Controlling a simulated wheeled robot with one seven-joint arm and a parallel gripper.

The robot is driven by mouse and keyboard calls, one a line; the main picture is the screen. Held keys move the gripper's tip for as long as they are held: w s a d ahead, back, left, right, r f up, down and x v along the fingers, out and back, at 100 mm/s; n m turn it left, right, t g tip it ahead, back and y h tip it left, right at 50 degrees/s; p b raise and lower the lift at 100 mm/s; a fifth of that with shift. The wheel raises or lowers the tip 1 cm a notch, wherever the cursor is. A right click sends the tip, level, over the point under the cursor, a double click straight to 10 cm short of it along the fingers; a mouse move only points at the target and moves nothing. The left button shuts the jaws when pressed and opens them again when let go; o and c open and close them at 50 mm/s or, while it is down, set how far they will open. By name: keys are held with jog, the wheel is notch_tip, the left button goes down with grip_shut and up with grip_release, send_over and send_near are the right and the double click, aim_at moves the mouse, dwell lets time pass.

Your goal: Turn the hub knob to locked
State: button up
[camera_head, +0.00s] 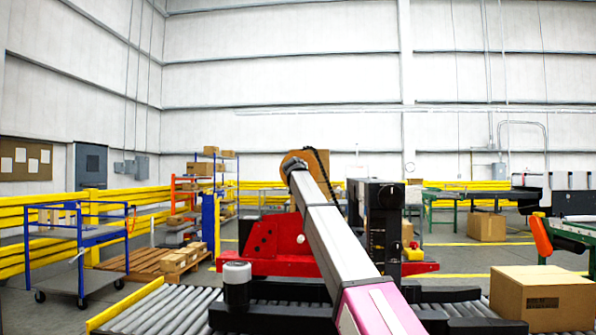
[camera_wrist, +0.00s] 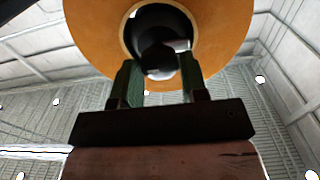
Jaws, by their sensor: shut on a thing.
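In the wrist view, a large tan roll or disc (camera_wrist: 95,35) with a pale-rimmed round opening fills the top. A dark hub knob (camera_wrist: 160,45) sits in the middle of that opening. My gripper (camera_wrist: 159,66) has its two green-padded fingers on either side of the knob and is shut on it. The knob's markings and its turned position cannot be read. In the head view, the tan disc (camera_head: 321,159) shows behind the end of my arm, which hides the knob and the gripper there.
The red machine frame (camera_head: 262,245) and a black upright (camera_head: 384,215) stand around my arm. Roller conveyor (camera_head: 160,309) runs along the front. A cardboard box (camera_head: 543,298) sits at the right. A blue cart (camera_head: 82,255) and a pallet (camera_head: 140,263) stand at the left.

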jog(key=shift+n, duration=0.3)
jog(key=shift+a+f+n, duration=0.1)
jog(key=shift+n, duration=4.2)
jog(key=shift+a+f+n, duration=0.1)
jog(key=shift+n, duration=4.2)
jog(key=o, duration=0.9)
jog(key=shift+s, duration=0.1)
